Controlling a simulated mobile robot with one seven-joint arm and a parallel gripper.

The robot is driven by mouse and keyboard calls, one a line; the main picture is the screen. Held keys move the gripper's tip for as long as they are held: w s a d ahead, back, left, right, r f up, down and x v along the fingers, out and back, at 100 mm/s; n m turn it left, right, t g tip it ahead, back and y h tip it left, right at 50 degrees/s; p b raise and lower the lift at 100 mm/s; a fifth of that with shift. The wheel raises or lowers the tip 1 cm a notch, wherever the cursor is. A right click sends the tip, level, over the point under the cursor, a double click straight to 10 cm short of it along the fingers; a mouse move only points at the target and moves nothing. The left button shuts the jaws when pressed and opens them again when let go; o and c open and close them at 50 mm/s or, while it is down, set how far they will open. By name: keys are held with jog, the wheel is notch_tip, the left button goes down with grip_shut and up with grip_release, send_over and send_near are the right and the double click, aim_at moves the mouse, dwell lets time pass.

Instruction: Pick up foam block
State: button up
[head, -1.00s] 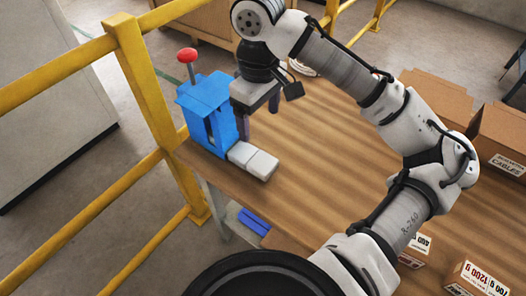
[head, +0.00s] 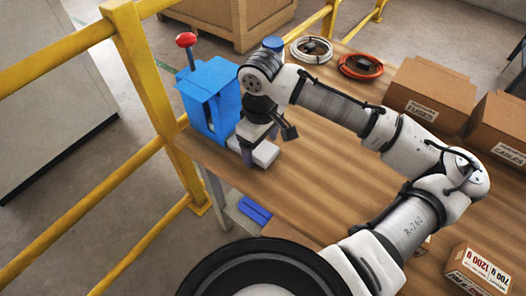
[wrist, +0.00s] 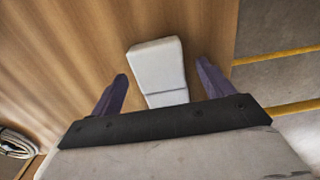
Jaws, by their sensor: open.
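The foam block, a pale white oblong with a seam across it, lies on the wooden table beside the blue device; it shows in the head view (head: 266,156) and the wrist view (wrist: 157,62). My gripper (head: 260,147) is open over the block. In the wrist view, its two dark purple fingers (wrist: 162,72) are on either side of the block, with gaps on both sides. The block's near part is hidden by the gripper body. I cannot tell how far the fingertips reach down its sides.
The blue device (head: 208,98) with a red knob (head: 186,40) stands close to the left of my gripper. A yellow railing (head: 147,90) runs past the table's left edge. Cable coils (head: 360,66) and cardboard boxes (head: 431,92) stand farther back. The middle tabletop (head: 330,160) is clear.

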jog(key=shift+f, duration=0.25)
jog(key=c, duration=1.1)
jog(key=shift+o, duration=0.2)
jog(key=shift+r, duration=0.1)
